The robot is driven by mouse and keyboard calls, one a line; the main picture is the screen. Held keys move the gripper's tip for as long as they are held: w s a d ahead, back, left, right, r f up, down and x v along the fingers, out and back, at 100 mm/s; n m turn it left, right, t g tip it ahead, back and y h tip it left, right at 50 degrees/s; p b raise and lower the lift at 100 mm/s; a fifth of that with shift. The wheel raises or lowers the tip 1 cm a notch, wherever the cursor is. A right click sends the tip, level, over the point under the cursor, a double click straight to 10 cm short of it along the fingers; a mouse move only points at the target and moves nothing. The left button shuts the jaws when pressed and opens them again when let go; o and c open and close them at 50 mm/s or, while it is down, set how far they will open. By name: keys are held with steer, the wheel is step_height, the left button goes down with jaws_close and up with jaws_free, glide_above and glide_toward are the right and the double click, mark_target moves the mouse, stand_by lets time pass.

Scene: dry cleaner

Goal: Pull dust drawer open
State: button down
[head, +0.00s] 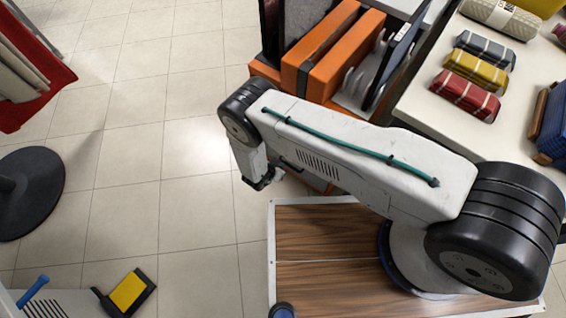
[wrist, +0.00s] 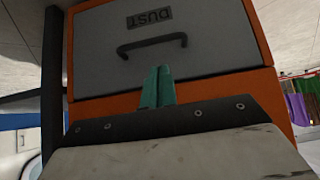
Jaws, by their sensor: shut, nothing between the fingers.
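The dust drawer (wrist: 100,55) is a grey front panel in an orange frame, filling most of the wrist view. Its DUST label (wrist: 150,18) reads upside down. A dark bar handle (wrist: 152,45) lies across the panel, between the label and my fingertips in the picture. My gripper (wrist: 157,70) has teal fingers, closed together and empty, pointing at the panel just below the handle in the picture. I cannot tell whether they touch the panel. In the head view my gripper (head: 264,182) hangs at the arm's end, and my arm hides most of the drawer front.
The orange machine (head: 318,55) stands beyond my arm. A white counter (head: 432,105) with several folded cloths (head: 470,95) is at the right. A yellow-black object (head: 128,292) lies lower left. Tiled floor (head: 180,190) between is clear.

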steer(key=x, duration=0.9)
steer(key=shift+s, duration=0.1)
